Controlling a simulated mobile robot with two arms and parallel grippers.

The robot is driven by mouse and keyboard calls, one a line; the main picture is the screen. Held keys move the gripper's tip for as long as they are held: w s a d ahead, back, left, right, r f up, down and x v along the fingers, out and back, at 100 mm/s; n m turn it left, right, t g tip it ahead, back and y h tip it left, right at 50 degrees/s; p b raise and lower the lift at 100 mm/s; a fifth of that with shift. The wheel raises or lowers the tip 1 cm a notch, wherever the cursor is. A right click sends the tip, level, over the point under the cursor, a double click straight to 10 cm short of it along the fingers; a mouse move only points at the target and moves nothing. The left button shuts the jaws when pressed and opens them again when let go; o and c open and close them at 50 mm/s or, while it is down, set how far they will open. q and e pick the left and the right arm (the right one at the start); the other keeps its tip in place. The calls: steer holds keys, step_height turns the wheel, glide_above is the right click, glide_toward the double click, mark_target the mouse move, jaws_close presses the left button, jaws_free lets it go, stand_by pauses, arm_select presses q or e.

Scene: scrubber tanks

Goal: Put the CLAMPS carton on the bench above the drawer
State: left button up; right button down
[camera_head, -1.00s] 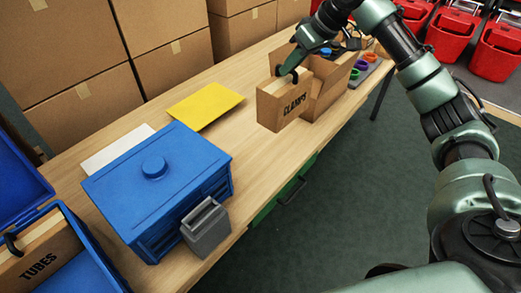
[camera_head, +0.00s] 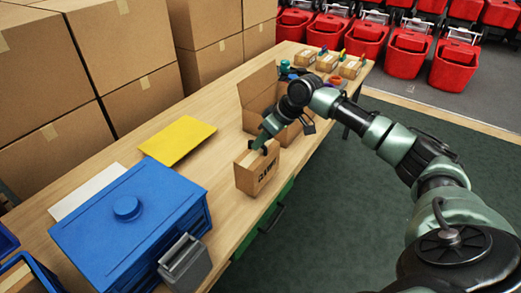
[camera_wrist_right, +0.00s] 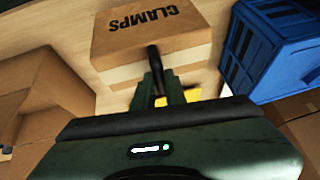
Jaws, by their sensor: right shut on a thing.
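The CLAMPS carton (camera_head: 252,176) is a brown box with black lettering, upright at the bench's front edge, above the green drawer (camera_head: 268,222). My right gripper (camera_head: 266,148) is shut on the carton's top edge. I cannot tell whether the carton's underside touches the bench (camera_head: 215,165). My left gripper is out of view.
A blue cabinet (camera_head: 130,225) and grey bin (camera_head: 184,262) stand left of the carton. A yellow sheet (camera_head: 177,140) lies behind it. An open carton (camera_head: 256,95) stands to its right. Small cartons (camera_head: 305,55) sit at the far end. Red buckets (camera_head: 407,58) line the floor beyond.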

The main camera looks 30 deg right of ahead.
mark_target(260, 152)
step_height(260, 152, down, 3)
steer(key=shift+f, duration=0.2)
steer(key=c, duration=1.5)
jaws_free()
steer(key=shift+f, duration=0.1)
steer(key=shift+o, duration=0.2)
steer(key=v, duration=1.2)
